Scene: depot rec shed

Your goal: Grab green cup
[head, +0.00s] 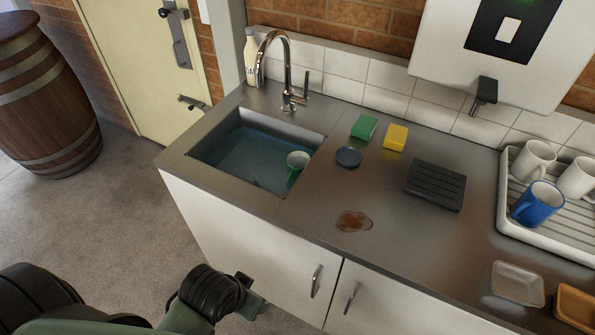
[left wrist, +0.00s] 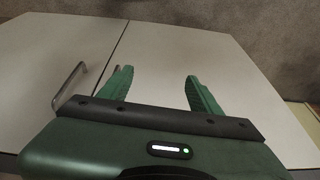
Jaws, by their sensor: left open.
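The green cup (head: 296,167) is in the sink (head: 205,150), in the right part of the blue-tinted water, with its pale inside showing at the top. Its lower part is under or behind the water surface. My left gripper (head: 252,292) is low in front of the cabinet, below the counter edge and well apart from the cup. In the left wrist view its two green fingers (left wrist: 158,88) are spread with nothing between them, facing the white cabinet doors. My right gripper is not in view.
A chrome tap (head: 287,75) stands behind the sink. Green (head: 364,127) and yellow (head: 396,137) sponges, a dark round lid (head: 348,157), a black ribbed mat (head: 435,185) and a brown spill (head: 354,221) are right of it. A white rack (head: 513,225) holds mugs. Cabinet handles (head: 316,281) stick out.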

